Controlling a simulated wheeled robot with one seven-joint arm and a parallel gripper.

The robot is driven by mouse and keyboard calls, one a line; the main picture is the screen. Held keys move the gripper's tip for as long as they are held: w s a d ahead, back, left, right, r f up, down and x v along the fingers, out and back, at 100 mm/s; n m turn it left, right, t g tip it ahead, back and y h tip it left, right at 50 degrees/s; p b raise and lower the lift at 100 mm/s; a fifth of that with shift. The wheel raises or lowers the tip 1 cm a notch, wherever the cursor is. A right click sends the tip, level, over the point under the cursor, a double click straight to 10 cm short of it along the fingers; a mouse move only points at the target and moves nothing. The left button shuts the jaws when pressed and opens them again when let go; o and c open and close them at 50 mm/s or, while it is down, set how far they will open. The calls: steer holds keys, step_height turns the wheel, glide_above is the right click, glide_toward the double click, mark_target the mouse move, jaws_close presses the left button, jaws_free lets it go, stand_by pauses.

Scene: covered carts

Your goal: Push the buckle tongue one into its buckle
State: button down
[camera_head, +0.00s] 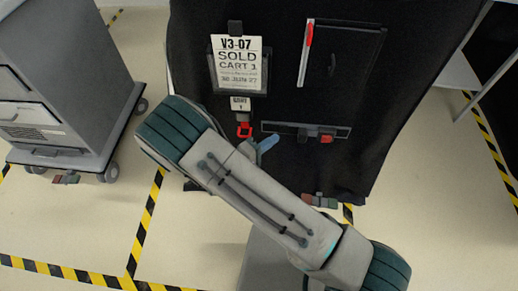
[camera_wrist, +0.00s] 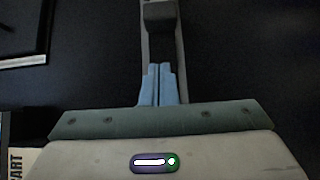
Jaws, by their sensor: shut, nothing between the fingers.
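A pale grey strap (camera_head: 282,127) runs across the black cover of the cart, with a dark block (camera_head: 304,135) on it and a small red part (camera_head: 326,139) at the block's right. I cannot make out which piece is the tongue and which the buckle, or whether they are joined. In the wrist view the dark block (camera_wrist: 160,14) sits on the strap ahead of the fingertips, with a gap between. My gripper (camera_head: 268,144), with blue fingers, is shut and empty at the strap's left part. The fingers (camera_wrist: 160,84) lie side by side over the strap and hide part of it.
A sign (camera_head: 237,62) and a small tag (camera_head: 240,104) hang on the cover, with a red hook (camera_head: 245,129) below. A dark panel (camera_head: 344,56) has a red-and-white handle (camera_head: 307,45). A grey drawer cart (camera_head: 75,65) stands left. The floor is striped.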

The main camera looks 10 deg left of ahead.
mark_target(298, 133)
steer(key=shift+w+d, duration=0.35)
steer(key=shift+d, duration=0.55)
steer(key=shift+w+d, duration=0.35)
steer(key=shift+d, duration=0.5)
steer(key=shift+w+d, duration=0.35)
steer(key=shift+d, duration=0.55)
